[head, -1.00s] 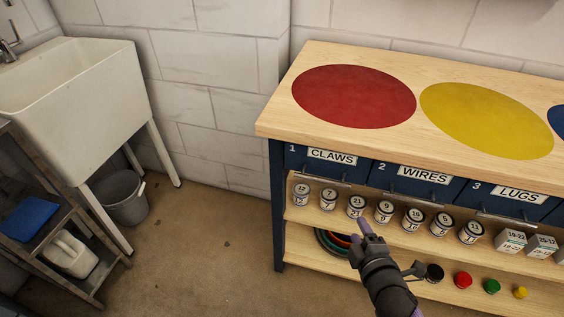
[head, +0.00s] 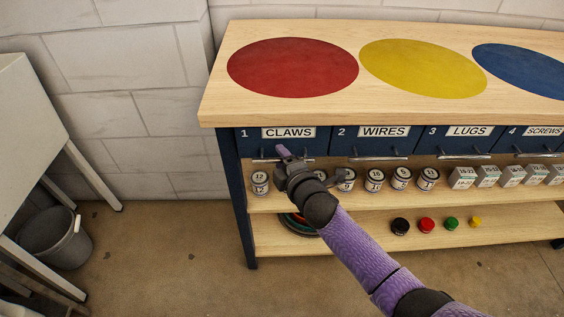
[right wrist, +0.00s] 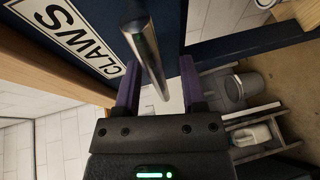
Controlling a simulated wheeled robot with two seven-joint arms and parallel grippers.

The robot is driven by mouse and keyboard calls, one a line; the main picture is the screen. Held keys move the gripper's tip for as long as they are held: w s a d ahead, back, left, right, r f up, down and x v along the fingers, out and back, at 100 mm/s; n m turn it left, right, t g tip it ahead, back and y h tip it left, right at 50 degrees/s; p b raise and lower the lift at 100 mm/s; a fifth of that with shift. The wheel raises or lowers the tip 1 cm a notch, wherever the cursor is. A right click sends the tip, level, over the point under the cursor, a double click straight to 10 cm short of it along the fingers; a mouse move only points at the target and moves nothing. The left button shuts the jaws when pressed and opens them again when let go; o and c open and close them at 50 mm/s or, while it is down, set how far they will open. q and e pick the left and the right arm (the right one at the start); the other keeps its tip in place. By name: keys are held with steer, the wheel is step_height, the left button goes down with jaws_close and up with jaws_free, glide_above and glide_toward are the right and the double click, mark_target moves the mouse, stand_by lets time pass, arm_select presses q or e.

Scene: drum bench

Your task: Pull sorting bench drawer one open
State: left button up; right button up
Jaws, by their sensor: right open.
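Drawer one (head: 255,144) is the dark blue drawer marked 1 CLAWS at the left end of the sorting bench (head: 215,103). Its front is flush with the bench and it looks shut. My right gripper (head: 284,154) is at its bar handle (head: 263,160), covering part of it in the head view. In the right wrist view the metal handle (right wrist: 145,42) runs between the two purple fingers of my right gripper (right wrist: 159,80), with gaps at both sides. The fingers are open. The CLAWS label (right wrist: 72,38) is to the left. My left gripper is not in view.
Drawers WIRES (head: 350,144), LUGS (head: 440,142) and SCREWS follow to the right. Numbered cans (head: 260,184) and small boxes (head: 488,177) stand on the shelf just below the handles. A grey bucket (head: 58,240) stands at left; floor before the bench is clear.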

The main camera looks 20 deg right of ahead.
jaws_close()
stand_by(0.8)
stand_by(0.5)
